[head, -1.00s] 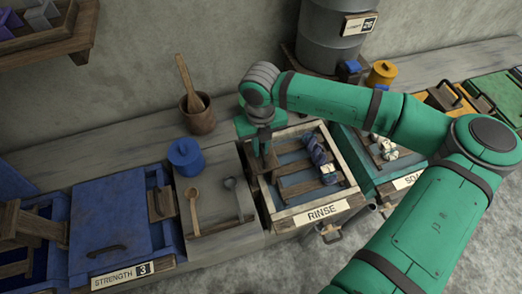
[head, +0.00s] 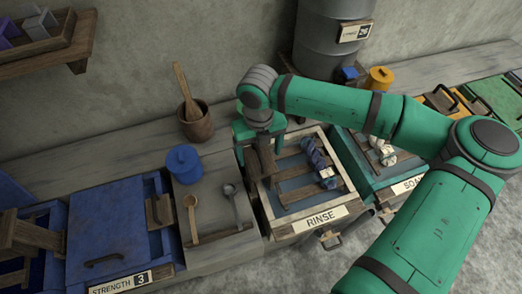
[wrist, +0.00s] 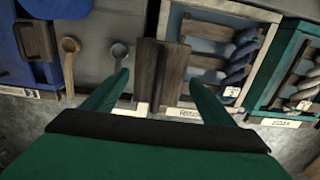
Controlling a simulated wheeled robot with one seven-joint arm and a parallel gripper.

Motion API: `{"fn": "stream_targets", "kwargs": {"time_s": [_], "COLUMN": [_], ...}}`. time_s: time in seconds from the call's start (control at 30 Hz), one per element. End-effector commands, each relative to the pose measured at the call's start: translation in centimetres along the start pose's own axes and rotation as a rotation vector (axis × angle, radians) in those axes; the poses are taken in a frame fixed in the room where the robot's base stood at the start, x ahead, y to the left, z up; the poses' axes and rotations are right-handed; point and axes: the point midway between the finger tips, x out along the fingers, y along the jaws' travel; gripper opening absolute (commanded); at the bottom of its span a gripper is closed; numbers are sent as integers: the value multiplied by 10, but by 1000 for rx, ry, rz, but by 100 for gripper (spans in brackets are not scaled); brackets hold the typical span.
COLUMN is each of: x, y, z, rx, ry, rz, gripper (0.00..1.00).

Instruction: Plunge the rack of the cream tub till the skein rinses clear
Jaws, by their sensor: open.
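The cream tub (head: 333,228), labelled RINSE, stands on the bench in the middle of the head view, with bluish liquid inside. Its wooden rack (head: 297,184) carries a twisted dark blue skein (head: 316,158) with a small white tag. The skein also shows in the wrist view (wrist: 243,58). My gripper (head: 259,140) is over the tub's left side, at the rack's upright wooden handle (head: 266,160). In the wrist view, my gripper's fingers (wrist: 157,92) are open, one on each side of the handle (wrist: 160,72). Contact with the handle cannot be told.
The teal soap tub (head: 378,172), with a pale skein, stands close on the right. Left are a grey board with two spoons, a blue lidded pot (head: 184,164) and a blue vat (head: 110,235). A mortar (head: 196,121) and a drum (head: 331,40) stand behind.

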Motion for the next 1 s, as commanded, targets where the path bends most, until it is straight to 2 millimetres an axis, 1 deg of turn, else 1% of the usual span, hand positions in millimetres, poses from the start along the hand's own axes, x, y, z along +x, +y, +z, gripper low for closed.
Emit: {"fn": "stream_targets", "kwargs": {"time_s": [0.13, 0.7, 0.83, 1.0], "x": [-9, -65, -70, -70], "y": [0, 0, 0, 0], "z": [1, 0, 0, 0], "rx": [-1, 0, 0, 0], "ry": [-2, -1, 0, 0], "rz": [-1, 0, 2, 2], "gripper": [78, 78, 78, 78]}}
